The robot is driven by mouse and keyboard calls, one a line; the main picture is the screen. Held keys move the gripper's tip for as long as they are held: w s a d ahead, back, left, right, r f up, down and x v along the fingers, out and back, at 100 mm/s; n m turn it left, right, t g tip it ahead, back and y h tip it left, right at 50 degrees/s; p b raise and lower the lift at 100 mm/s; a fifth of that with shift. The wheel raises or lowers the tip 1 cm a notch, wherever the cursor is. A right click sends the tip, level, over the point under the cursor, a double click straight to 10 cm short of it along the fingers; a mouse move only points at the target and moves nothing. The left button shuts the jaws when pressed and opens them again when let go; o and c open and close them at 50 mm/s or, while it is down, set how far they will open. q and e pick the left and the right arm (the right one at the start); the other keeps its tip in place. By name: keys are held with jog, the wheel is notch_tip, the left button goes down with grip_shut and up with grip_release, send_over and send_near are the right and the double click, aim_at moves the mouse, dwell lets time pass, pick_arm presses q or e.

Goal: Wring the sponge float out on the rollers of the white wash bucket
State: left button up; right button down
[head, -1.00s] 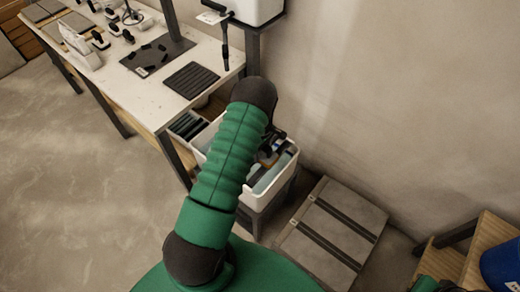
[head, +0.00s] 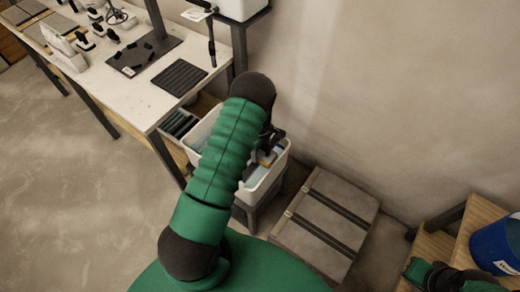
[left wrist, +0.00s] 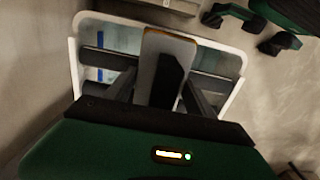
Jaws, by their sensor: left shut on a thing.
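The white wash bucket (head: 279,171) stands on a dark stand beside the table in the head view, partly behind my left arm. Its rim (left wrist: 73,65) fills much of the left wrist view. Grey rollers (left wrist: 104,60) cross its opening. My left gripper (head: 268,143) is over the bucket, shut on the dark handle of the sponge float. The sponge float (left wrist: 154,48), a pale plate with an orange edge, lies over the rollers in the left wrist view; whether it presses on them is unclear. My right gripper (head: 432,275) shows partly at the lower right; its jaws cannot be made out.
A worktable (head: 120,85) with tools and a dark ribbed mat (head: 180,76) stands left of the bucket. Strapped grey tiles (head: 325,218) lie on the floor to its right. A blue bucket (head: 497,245) sits on a wooden step at the right. The wall is close behind.

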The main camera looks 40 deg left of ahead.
pick_arm(q)
notch_tip(320, 180, up, 7)
jog(key=p, duration=0.5)
